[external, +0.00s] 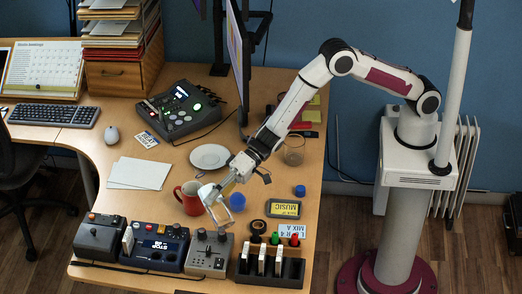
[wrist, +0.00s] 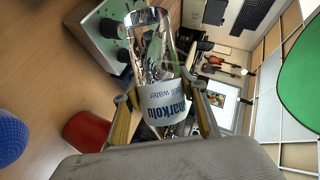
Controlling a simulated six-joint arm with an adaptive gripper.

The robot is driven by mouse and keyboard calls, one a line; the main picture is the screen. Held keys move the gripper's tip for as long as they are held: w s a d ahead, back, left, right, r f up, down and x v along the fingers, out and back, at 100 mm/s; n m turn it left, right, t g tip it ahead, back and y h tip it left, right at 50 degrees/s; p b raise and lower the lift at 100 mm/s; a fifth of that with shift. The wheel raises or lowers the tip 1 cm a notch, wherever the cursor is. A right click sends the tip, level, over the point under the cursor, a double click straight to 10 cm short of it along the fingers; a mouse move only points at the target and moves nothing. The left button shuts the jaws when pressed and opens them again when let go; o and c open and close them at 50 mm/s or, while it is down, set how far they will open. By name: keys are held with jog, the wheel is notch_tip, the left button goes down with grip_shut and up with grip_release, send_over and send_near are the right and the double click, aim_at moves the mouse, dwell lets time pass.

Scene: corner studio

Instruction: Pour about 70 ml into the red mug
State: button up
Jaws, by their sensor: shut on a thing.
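The red mug (external: 188,199) stands on the desk, left of my gripper (external: 230,182) in the external view. It also shows at the lower left of the wrist view (wrist: 88,131), partly cut off by my gripper body. My gripper is shut on a clear bottle (wrist: 152,55) with a white "still water" label, held between its two fingers. In the external view the bottle (external: 212,196) appears tilted, above the desk close to the mug's right side. I cannot tell its water level or whether any water is flowing. The inside of the mug is not clearly visible.
A blue object (external: 238,202) is just right of the bottle. Control boxes (external: 208,253) and a dark rack (external: 270,270) line the front edge. White paper (external: 139,173) lies left of the mug.

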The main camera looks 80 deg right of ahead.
aim_at(207, 193)
jog(key=shift+r, duration=0.2)
jog(key=shift+w+d+r+n+h, duration=0.15)
jog(key=shift+d+n+h, duration=0.05)
jog(key=shift+n+h, duration=0.1)
jog(key=shift+w+d+r+t, duration=0.1)
jog(key=shift+r+t, duration=0.05)
jog(key=shift+t, duration=0.15)
dwell(2.1)
jog(key=shift+w+d+n+h, duration=0.1)
jog(key=shift+n+h, duration=0.2)
jog(key=shift+w+d+f+n+h, duration=0.25)
jog(key=shift+d+f+n+h, duration=0.05)
jog(key=shift+d+f+n, duration=0.1)
jog(key=shift+w+r+t, duration=0.1)
jog(key=shift+t, duration=0.2)
jog(key=shift+w+d+r+n+h, duration=0.2)
jog(key=shift+d+n+h, duration=0.15)
jog(key=shift+n, duration=0.25)
jog(key=shift+r+n+t+h, duration=0.15)
jog(key=shift+n+t+h, duration=0.3)
jog(key=shift+n+t, duration=0.05)
jog(key=shift+w+f+n+t+h+b, duration=0.15)
jog(key=shift+f+n+t+h+b, duration=0.15)
jog(key=shift+f+n, duration=0.3)
